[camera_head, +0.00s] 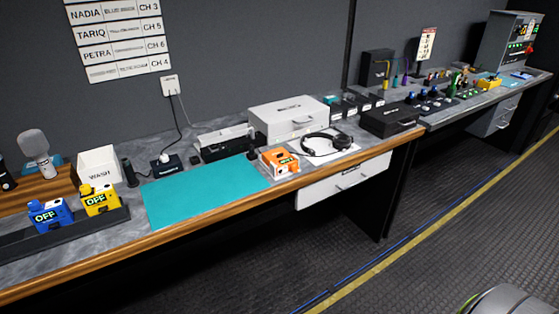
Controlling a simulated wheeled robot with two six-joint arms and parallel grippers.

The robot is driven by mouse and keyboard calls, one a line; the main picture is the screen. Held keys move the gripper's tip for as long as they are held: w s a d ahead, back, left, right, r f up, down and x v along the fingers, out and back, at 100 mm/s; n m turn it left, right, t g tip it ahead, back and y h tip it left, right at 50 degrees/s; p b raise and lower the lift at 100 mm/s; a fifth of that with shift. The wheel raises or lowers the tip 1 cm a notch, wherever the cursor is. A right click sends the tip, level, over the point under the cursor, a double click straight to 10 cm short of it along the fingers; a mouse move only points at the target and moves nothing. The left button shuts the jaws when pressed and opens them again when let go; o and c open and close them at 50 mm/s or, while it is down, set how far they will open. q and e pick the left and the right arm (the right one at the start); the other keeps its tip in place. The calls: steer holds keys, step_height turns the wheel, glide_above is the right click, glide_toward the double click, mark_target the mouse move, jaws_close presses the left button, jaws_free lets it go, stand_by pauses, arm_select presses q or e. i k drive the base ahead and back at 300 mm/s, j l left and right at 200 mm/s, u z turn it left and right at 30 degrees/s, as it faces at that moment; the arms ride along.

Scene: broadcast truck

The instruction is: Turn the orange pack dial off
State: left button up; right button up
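The orange pack (279,163) stands on the desk at the right end of the teal mat (205,190), near the desk's front edge. A small display shows on it, but its text is too small to read. I cannot tell how its dial is set. A blue pack (50,216) and a yellow pack (100,199) stand in a dark rack at the left, each reading OFF. Neither of my grippers is in view.
A headset (325,145) lies just right of the orange pack. A white drawer box (290,120) stands behind it, and a black case (392,119) is farther right. A white box (99,166) is at the left. The teal mat and floor in front look clear.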

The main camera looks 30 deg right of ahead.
mark_target(295, 169)
steer(key=z, duration=0.9)
